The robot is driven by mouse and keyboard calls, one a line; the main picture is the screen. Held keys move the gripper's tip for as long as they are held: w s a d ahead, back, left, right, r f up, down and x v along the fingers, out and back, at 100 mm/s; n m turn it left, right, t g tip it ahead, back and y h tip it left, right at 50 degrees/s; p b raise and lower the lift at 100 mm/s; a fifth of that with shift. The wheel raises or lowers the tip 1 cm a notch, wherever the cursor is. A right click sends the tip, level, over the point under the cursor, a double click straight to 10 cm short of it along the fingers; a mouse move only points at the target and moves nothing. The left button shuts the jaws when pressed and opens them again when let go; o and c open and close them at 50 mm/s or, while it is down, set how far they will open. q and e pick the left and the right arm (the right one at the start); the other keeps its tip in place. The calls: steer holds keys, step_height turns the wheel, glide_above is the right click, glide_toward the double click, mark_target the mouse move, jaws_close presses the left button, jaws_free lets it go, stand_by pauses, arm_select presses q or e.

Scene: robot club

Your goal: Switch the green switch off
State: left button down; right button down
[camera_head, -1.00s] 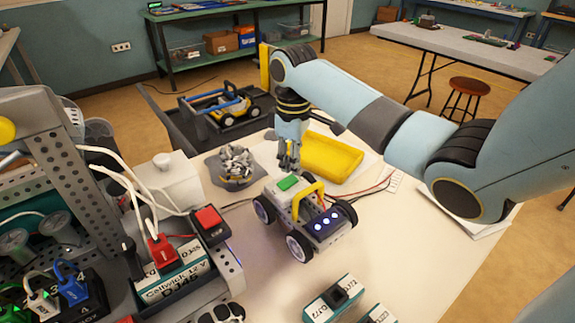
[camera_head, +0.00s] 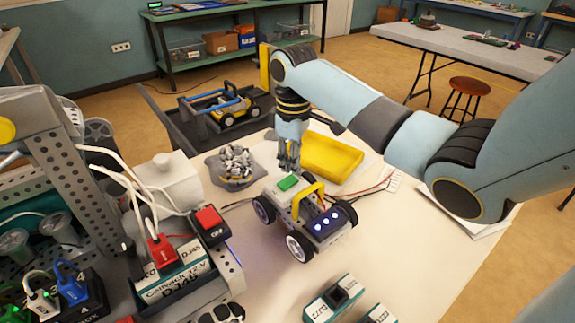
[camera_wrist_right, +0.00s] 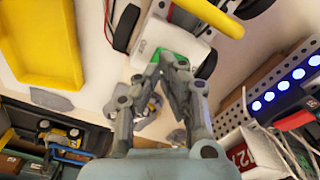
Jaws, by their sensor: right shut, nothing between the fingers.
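The green switch (camera_head: 288,182) sits on a white block on top of a small four-wheeled robot car (camera_head: 316,232). The car has a yellow handle (camera_head: 312,187) and lit blue-white lights on its front. My right gripper (camera_head: 289,167) points down, shut and empty, just above and behind the switch. In the right wrist view, the green switch (camera_wrist_right: 172,56) shows just beyond the fingertips of the right gripper (camera_wrist_right: 168,62). I cannot tell whether the fingertips touch it. My left gripper is not in view.
A yellow tray (camera_head: 330,158) lies behind the car. A mecanum wheel (camera_head: 237,165) lies on a grey mat to the left. A red switch (camera_head: 208,217) stands on the left machine with white cables. Teal battery boxes (camera_head: 333,298) sit at the front.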

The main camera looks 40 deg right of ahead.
mark_target(293, 179)
steer(key=shift+s+f+b, duration=0.1)
steer(key=shift+f+b, duration=0.35)
steer(key=shift+f, duration=0.85)
stand_by(0.5)
steer(key=shift+r+p, duration=0.75)
steer(key=shift+p, duration=0.15)
step_height(293, 179, up, 6)
steer(key=p, duration=0.7)
steer(key=shift+f, duration=0.25)
